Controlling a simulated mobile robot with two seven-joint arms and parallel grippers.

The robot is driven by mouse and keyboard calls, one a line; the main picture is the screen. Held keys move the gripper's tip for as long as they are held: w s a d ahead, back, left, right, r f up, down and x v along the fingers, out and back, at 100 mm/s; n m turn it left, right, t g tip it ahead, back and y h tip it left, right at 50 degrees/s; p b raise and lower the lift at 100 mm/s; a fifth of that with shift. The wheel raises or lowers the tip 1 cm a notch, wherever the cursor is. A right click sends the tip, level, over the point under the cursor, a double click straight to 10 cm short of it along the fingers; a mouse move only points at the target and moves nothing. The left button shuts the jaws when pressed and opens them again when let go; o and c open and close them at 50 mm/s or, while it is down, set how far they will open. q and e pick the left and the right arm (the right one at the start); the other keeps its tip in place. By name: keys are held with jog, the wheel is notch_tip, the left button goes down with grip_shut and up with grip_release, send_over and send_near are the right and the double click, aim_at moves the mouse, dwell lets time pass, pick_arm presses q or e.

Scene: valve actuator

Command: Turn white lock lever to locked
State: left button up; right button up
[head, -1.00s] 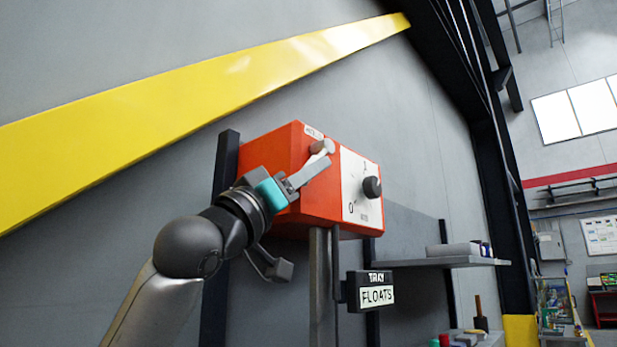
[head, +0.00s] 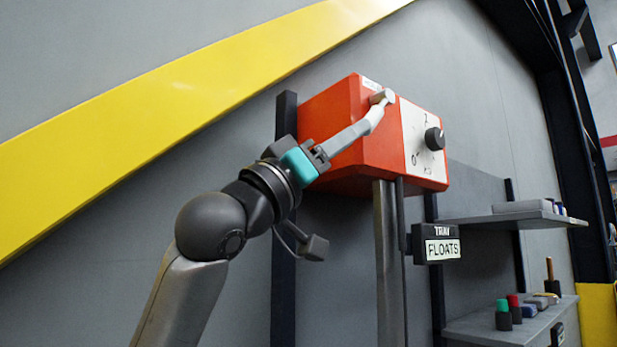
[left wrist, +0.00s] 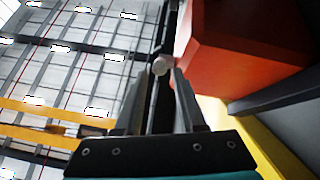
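The red actuator box (head: 335,120) fills the middle of the head view, with a white dial plate and a black knob (head: 434,139) on its right face. The white lock lever (head: 381,103) is at the box's upper front edge and slants down to the left. My left gripper (head: 366,124) reaches up to it from the lower left. In the left wrist view, the left gripper's fingers (left wrist: 158,88) stand apart, with the lever's pale round end (left wrist: 161,65) between or just beyond the tips. Contact cannot be told. My right gripper is not in view.
Shelves (head: 512,221) with small items are at the right. A yellow beam (head: 150,130) crosses the wall behind. Left of my arm the room is free.

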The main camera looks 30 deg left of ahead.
pick_arm(q)
jog(key=b+v, duration=0.2)
jog(key=v, duration=0.7)
jog(key=shift+b, duration=0.3)
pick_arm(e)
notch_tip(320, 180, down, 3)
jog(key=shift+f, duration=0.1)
pick_arm(q)
jog(key=shift+w, duration=0.1)
